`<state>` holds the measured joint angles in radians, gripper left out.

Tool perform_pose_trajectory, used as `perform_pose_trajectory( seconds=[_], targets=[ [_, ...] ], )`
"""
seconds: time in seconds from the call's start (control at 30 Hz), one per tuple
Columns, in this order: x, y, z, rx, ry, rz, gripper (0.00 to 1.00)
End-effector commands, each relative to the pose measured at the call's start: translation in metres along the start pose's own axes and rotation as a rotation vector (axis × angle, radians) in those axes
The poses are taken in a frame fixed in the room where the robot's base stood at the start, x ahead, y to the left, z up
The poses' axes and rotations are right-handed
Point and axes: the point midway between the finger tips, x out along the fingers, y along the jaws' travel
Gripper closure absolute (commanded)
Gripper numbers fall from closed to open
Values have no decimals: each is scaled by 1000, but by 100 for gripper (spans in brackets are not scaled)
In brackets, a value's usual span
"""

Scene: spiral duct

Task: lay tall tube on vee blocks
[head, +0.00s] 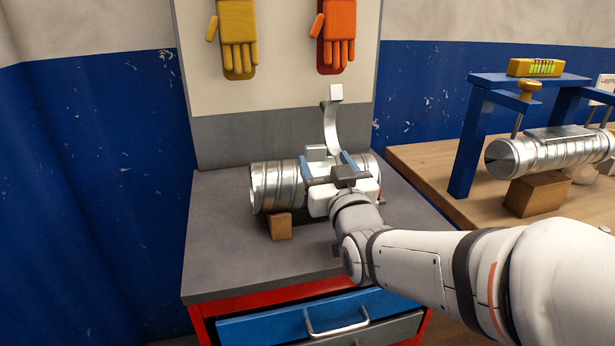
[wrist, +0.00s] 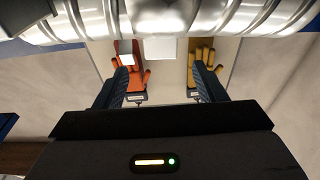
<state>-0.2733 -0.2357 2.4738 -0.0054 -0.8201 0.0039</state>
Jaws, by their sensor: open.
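A shiny ribbed metal tube (head: 272,187) lies on its side across the grey cabinet top in the head view. A wooden block (head: 281,226) is under its left part; any block under the right part is hidden by my arm. My gripper (head: 328,166) is at the middle of the tube, its fingers apart and not closed on it; whether they touch it is unclear. In the wrist view the tube (wrist: 160,20) crosses the top edge, and my gripper (wrist: 167,72) shows two spread dark fingers with nothing held between them.
A pale curved piece (head: 331,122) rises behind the tube. A panel with yellow and orange gloves (head: 336,40) stands behind. At right, a wooden table (head: 425,165) bears a blue frame (head: 468,140) and another metal tube (head: 550,148). The cabinet top's front left (head: 225,260) is clear.

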Motion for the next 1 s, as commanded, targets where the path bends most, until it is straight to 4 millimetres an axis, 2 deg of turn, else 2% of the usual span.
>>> perform_pose_trajectory(
  seconds=[0.43,0.73,1.0],
  targets=[
    [55,-3,3,0,-3,-2,36],
    [61,-4,3,1,-3,-3,36],
    [61,-4,3,1,-3,-3,56]
  ],
)
